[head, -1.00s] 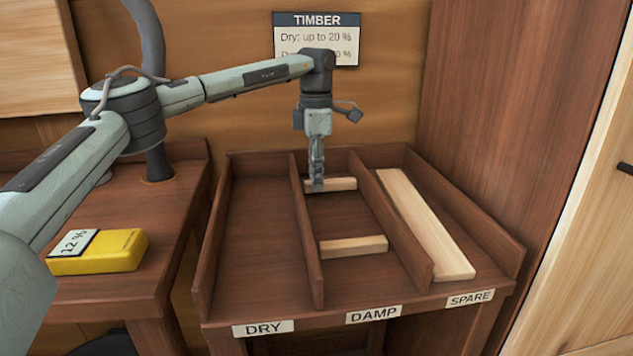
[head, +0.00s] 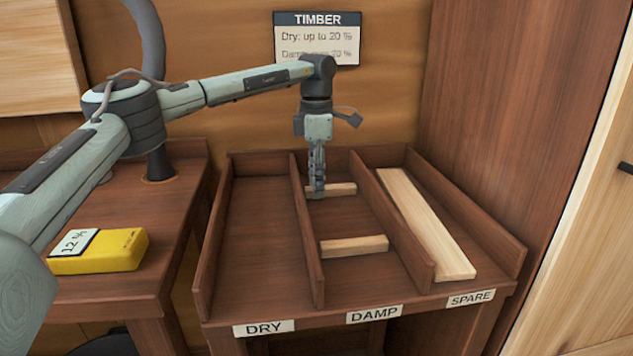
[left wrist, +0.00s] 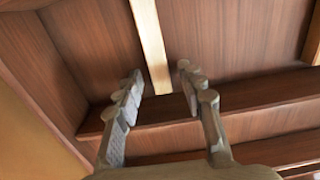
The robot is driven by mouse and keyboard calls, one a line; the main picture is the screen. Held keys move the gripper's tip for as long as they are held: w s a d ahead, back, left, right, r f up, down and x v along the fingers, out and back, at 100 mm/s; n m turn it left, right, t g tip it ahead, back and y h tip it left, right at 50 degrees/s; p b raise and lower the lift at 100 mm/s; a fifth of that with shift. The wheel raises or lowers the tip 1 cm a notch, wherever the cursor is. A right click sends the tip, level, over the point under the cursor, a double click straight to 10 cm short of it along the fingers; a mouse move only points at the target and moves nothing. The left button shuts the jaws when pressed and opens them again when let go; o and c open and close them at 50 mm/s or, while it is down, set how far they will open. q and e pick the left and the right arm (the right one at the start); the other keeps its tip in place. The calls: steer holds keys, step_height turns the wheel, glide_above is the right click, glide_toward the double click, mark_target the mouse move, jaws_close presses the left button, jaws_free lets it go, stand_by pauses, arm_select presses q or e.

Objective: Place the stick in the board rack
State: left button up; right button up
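A short pale stick (head: 342,189) lies crosswise at the back of the DAMP compartment of the board rack (head: 262,250). My left gripper (head: 317,193) points down at the stick's left end, close to the DRY–DAMP divider. In the left wrist view the fingers (left wrist: 160,82) are spread, with the stick (left wrist: 152,45) between their tips and a gap on both sides. The stick seems to rest on the compartment floor. A second short stick (head: 354,246) lies crosswise nearer the front of DAMP. My right gripper is not in view.
The SPARE compartment holds a long pale board (head: 428,222). The DRY compartment is empty. Low dividers stand between compartments. A yellow meter (head: 115,252) reading about 12 % lies on the bench at left. A TIMBER sign (head: 317,38) hangs behind.

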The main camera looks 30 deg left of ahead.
arm_select(q)
step_height(320, 180, up, 12)
stand_by(0.5)
steer(key=shift+f, duration=0.1)
